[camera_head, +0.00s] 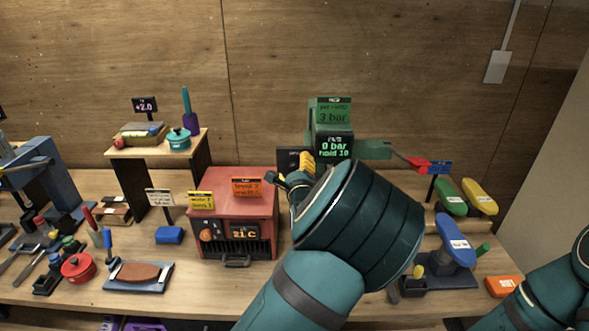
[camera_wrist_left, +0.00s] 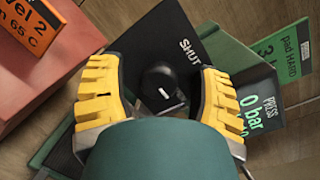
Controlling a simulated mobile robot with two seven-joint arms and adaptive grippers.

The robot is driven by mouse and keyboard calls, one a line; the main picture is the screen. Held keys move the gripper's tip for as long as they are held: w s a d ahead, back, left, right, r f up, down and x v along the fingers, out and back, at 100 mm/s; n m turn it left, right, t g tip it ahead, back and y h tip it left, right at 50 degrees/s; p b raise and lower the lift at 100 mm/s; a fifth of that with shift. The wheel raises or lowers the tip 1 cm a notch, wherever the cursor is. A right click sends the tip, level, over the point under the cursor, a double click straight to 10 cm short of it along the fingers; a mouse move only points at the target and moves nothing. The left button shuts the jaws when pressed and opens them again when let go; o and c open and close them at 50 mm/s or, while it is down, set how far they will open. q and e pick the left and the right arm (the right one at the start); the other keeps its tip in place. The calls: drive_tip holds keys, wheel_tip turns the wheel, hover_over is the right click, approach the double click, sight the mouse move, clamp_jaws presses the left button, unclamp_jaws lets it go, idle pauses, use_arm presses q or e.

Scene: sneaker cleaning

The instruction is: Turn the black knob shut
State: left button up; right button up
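The black knob (camera_wrist_left: 161,86) with a short white mark sits on a black panel (camera_wrist_left: 178,32) in the left wrist view. The word SHUT is printed on the panel, above and right of the knob. My left gripper (camera_wrist_left: 160,95) is open, with one yellow finger on each side of the knob and a visible gap on both sides. In the head view my left gripper (camera_head: 294,169) is in front of the panel (camera_head: 288,155), beside the green press (camera_head: 328,119); the knob is hidden there. My right gripper is out of view.
A red heater box (camera_head: 237,215) stands close to the left of my left gripper. The press display (camera_head: 334,147) reads 0 bar. A red-tipped lever (camera_head: 416,163) sticks out at the right. Tools and a wooden shelf (camera_head: 157,146) fill the left of the bench.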

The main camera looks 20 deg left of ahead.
use_arm(q)
clamp_jaws()
drive_tip(key=shift+n, duration=0.3)
drive_tip(key=n+p, duration=0.1)
drive_tip(key=n, duration=0.1)
drive_tip(key=shift+r+n, duration=0.1)
drive_tip(key=shift+n, duration=0.2)
drive_tip(key=n, duration=0.3)
drive_tip(key=shift+a+g+h, duration=0.1)
drive_tip(key=shift+g+h, duration=0.3)
drive_tip(key=n, duration=0.2)
drive_tip(key=shift+n, duration=0.4)
drive_tip(key=shift+f+n+h+b, duration=0.2)
drive_tip(key=shift+n+h+b, duration=0.35)
drive_tip(key=shift+n, duration=0.65)
drive_tip(key=n+h+b, duration=0.1)
drive_tip(key=n+b, duration=0.1)
drive_tip(key=n, duration=0.2)
drive_tip(key=shift+n+b, duration=0.4)
